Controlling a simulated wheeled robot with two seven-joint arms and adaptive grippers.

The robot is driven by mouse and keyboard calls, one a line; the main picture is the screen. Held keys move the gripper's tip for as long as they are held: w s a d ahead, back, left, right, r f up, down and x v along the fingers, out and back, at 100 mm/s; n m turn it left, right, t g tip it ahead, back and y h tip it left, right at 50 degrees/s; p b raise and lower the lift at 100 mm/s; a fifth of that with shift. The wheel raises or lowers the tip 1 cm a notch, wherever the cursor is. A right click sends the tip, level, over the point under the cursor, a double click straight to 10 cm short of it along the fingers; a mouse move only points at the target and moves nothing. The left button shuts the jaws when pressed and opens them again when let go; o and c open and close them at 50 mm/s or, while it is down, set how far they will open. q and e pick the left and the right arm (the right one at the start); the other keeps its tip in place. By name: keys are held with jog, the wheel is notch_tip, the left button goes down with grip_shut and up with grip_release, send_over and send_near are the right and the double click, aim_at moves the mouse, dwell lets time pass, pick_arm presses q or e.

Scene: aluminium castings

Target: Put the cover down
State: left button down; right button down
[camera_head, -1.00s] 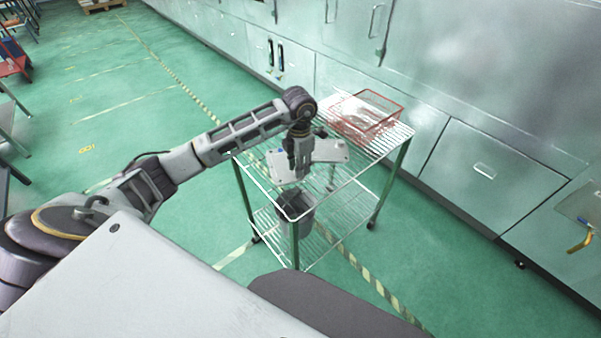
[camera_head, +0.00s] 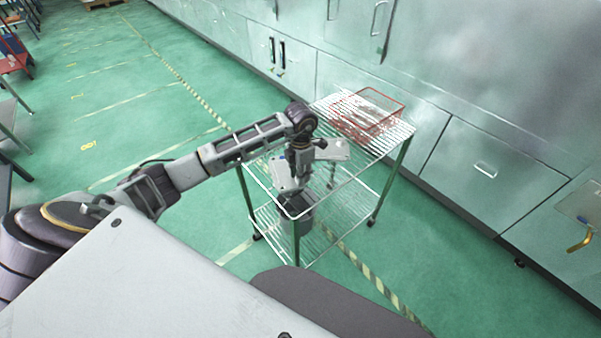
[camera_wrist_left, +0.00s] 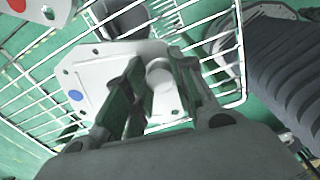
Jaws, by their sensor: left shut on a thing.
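The cover is a pale, flat metal casting (camera_head: 284,176) with a blue dot at one corner. It is at the front of the wire cart's top shelf (camera_head: 345,178). My left gripper (camera_head: 297,172) points down and is shut on the cover. In the left wrist view the fingers (camera_wrist_left: 155,85) grip a raised round part of the cover (camera_wrist_left: 95,77), which appears close over the wire grid. I cannot tell whether it touches the wires. My right gripper is not in view.
Another pale casting (camera_head: 335,150) lies behind my gripper. A grey bin (camera_head: 290,222) stands on the lower shelf. Metal cabinets (camera_head: 470,140) line the back; green floor is open at left.

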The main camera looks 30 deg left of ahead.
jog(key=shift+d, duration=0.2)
pick_arm(q)
jog(key=c, duration=1.2)
grip_release()
jog(key=shift+r, duration=0.85)
jog(key=shift+r+b, duration=0.75)
jog(key=shift+r, duration=4.4)
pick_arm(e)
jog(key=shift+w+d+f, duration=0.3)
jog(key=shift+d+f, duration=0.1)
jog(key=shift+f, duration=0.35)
